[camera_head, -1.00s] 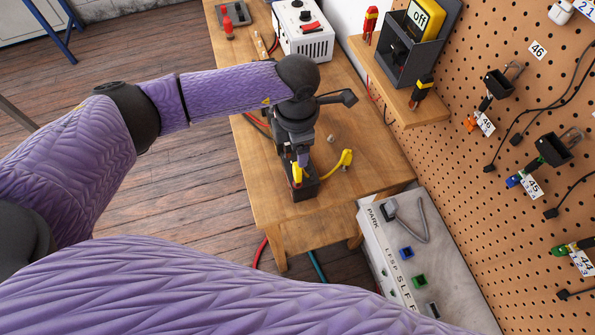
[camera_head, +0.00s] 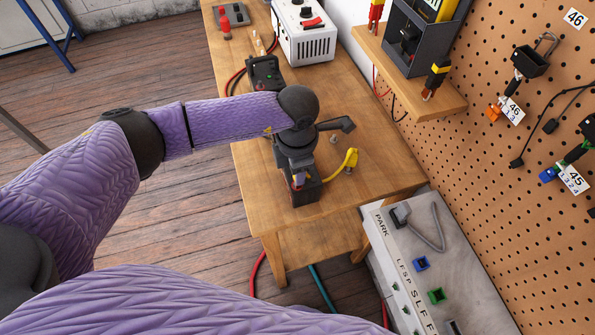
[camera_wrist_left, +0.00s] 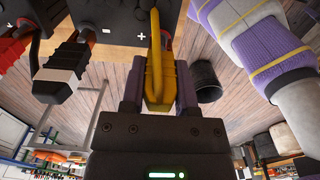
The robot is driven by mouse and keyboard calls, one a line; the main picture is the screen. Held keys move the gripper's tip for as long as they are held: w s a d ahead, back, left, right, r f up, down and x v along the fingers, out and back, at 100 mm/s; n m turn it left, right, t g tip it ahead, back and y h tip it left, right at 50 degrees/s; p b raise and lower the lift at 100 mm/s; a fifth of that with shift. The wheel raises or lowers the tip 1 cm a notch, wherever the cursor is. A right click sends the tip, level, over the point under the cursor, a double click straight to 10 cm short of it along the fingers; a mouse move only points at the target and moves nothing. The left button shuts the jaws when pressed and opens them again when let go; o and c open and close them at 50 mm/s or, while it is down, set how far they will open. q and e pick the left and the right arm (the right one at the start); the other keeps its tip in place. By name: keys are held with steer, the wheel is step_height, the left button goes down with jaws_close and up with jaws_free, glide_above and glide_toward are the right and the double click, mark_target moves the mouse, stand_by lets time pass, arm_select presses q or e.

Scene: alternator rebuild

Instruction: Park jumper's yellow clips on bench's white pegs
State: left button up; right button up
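My left gripper (camera_head: 300,180) reaches down onto a small black box (camera_head: 304,196) at the near end of the wooden bench. In the left wrist view, its fingers (camera_wrist_left: 158,92) sit close against both sides of a yellow clip (camera_wrist_left: 156,62), and look shut on it. A second yellow clip (camera_head: 350,160) sticks up at the box's right side, apart from the gripper. A small pale knob, perhaps a white peg (camera_head: 333,139), stands on the bench behind it. My right gripper is out of view.
A black tester (camera_head: 265,74) with red and black leads and a white power supply (camera_head: 306,36) stand farther back on the bench. A shelf (camera_head: 425,98) and pegboard (camera_head: 500,110) flank the right. A grey PARK panel (camera_head: 455,255) stands at lower right.

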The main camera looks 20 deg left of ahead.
arm_select(q)
steer(key=shift+c, duration=0.4)
step_height(320, 180, up, 4)
steer(key=p, duration=0.3)
steer(key=shift+r, duration=0.2)
steer(key=shift+f, duration=0.2)
